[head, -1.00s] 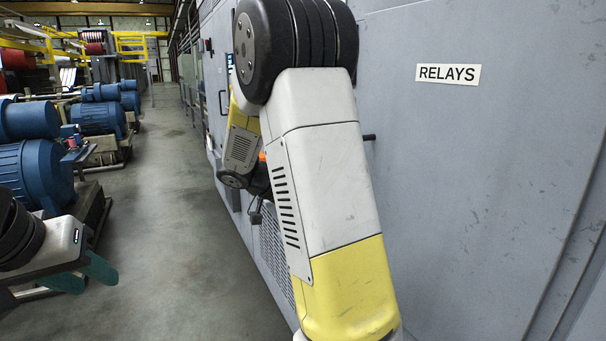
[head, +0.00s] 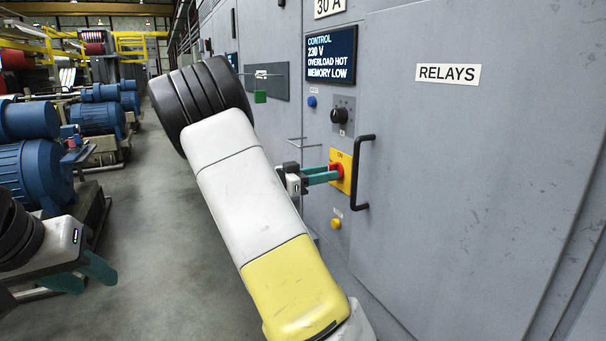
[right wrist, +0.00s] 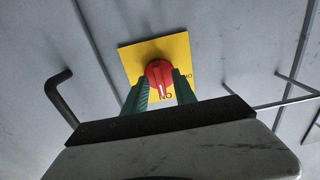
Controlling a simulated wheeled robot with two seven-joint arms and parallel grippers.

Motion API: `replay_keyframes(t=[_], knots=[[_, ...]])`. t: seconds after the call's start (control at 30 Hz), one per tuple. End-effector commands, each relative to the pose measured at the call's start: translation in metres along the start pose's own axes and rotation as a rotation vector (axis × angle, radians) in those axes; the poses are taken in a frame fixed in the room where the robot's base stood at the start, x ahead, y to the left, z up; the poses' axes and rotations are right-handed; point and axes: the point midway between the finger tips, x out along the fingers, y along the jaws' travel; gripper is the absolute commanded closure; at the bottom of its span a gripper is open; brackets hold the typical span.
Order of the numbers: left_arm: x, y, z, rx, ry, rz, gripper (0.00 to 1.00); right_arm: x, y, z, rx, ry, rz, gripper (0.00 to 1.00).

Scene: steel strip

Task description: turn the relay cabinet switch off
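The relay cabinet switch is a red rotary knob (head: 336,169) on a yellow plate (head: 346,182) marked ON at its top. In the right wrist view the red knob (right wrist: 159,74) has a white mark directed at the ON lettering, which appears upside down. My right gripper (head: 326,174) is at the switch, its teal fingers on either side of the knob; in the right wrist view the fingers (right wrist: 163,90) look spread, and I cannot tell whether they touch it. My left gripper (head: 82,277) is open and empty at the lower left, away from the cabinet.
A black handle (head: 363,172) stands out just right of the switch; a black selector (head: 339,116) is above and a yellow button (head: 336,224) below. A display (head: 331,55) and RELAYS label (head: 448,73) are on the cabinet. Blue motors (head: 35,175) line the left; the aisle floor is clear.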

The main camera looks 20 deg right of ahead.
Motion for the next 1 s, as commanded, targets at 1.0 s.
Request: replay_keyframes(t=[1.0], knots=[[0.0, 0.0, 0.0, 0.0, 0.0, 0.0, 0.64, 0.0056, 0.0, 0.0001, -0.06, -0.001, -0.001, 1.0]])
